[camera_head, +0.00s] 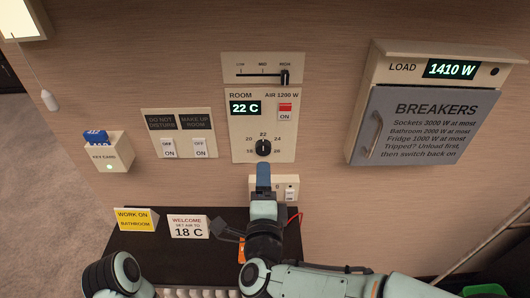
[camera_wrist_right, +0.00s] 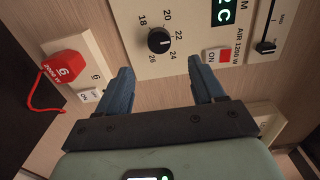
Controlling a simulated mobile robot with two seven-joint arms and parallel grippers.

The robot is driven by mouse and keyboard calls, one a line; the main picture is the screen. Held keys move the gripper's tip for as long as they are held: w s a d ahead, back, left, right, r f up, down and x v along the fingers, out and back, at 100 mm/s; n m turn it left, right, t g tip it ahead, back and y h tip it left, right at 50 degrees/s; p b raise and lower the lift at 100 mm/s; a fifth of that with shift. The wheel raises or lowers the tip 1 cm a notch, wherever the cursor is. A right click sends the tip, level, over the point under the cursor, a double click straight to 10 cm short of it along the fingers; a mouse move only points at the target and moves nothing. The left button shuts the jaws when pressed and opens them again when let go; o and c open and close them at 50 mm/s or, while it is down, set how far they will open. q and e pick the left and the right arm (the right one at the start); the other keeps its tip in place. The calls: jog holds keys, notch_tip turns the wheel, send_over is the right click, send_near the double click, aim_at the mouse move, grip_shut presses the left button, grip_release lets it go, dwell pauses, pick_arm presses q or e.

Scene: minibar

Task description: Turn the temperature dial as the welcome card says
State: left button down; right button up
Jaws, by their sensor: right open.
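The black temperature dial (camera_head: 263,148) sits on the room panel below the display, with numbers from 18 to 26 around it. Its pointer is at about 22. The display (camera_head: 245,107) reads 22 C. The welcome card (camera_head: 188,227) on the dark shelf says to set the air to 18 C. My right gripper (camera_head: 263,174) is just below the dial in the head view. In the right wrist view my right gripper (camera_wrist_right: 160,70) is open and empty, its fingers apart and the dial (camera_wrist_right: 159,41) between and beyond them. My left gripper does not show.
Right of the dial is a red AIR switch (camera_head: 285,108); a slider (camera_head: 285,77) is above. A socket panel with a red plug (camera_wrist_right: 62,70) is below.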

aim_at(263, 151)
jog(key=w+p, duration=0.2)
jog(key=w, duration=0.7)
jog(key=shift+w, duration=0.25)
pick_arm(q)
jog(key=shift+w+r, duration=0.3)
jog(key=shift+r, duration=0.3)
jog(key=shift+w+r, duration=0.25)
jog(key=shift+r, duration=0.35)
pick_arm(e)
jog(key=c, duration=1)
